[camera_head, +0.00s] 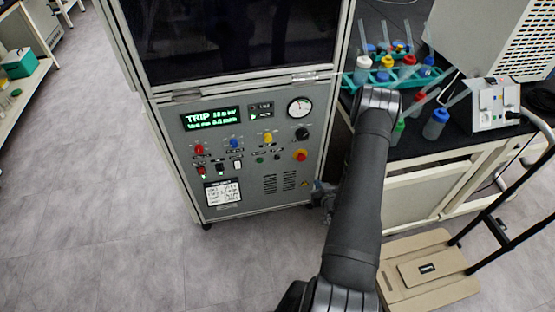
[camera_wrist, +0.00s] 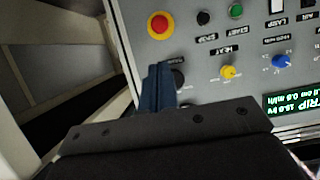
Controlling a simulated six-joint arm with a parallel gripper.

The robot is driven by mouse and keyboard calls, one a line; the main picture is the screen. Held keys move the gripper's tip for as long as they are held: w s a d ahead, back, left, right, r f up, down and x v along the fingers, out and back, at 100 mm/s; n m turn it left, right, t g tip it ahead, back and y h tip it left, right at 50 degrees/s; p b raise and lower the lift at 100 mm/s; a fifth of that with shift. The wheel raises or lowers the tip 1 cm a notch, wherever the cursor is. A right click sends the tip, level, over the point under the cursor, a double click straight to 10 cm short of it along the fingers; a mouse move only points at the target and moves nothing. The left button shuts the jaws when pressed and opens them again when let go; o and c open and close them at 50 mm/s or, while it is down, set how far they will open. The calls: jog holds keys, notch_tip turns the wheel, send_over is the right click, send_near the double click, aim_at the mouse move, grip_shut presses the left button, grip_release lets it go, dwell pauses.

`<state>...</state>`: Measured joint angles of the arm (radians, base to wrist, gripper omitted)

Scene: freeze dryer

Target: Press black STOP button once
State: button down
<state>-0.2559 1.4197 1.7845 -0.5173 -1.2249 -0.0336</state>
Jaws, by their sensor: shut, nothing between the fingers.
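The black STOP button (camera_wrist: 204,18) is a small round button on the grey control panel, between the red emergency button (camera_wrist: 160,25) and the green START button (camera_wrist: 235,13). In the head view the black button (camera_head: 277,157) is a small dark dot left of the red mushroom button (camera_head: 300,155). My gripper (camera_wrist: 158,70) is shut and empty. Its tips are below and left of the black button in the wrist view, apart from it. In the head view my gripper (camera_head: 322,194) is at the panel's lower right edge, partly hidden by my arm.
A black knob (camera_wrist: 178,78) sits partly behind my fingers. Yellow (camera_wrist: 228,72) and blue knobs (camera_wrist: 282,62) are on the panel. The green display (camera_head: 211,118) reads TRIP. A bench with bottles (camera_head: 435,124) stands to the right, with a beige cart (camera_head: 430,270) below.

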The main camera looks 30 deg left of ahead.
aim_at(277, 158)
dwell(0.7)
jog(key=a+f+m+h, duration=0.3)
jog(key=a, duration=0.4)
jog(key=s+a+f+m+t+h, duration=0.1)
jog(key=a+f+m+h, duration=0.2)
jog(key=a, duration=0.5)
jog(key=shift+a+f+h, duration=0.2)
jog(key=shift+f+h, duration=0.2)
jog(key=shift+f, duration=0.15)
jog(key=w+a, duration=0.6)
jog(key=shift+w, duration=0.15)
jog(key=shift+w+a, duration=0.1)
jog(key=shift+a, duration=0.05)
dwell(1.5)
jog(key=shift+w+a, duration=0.2)
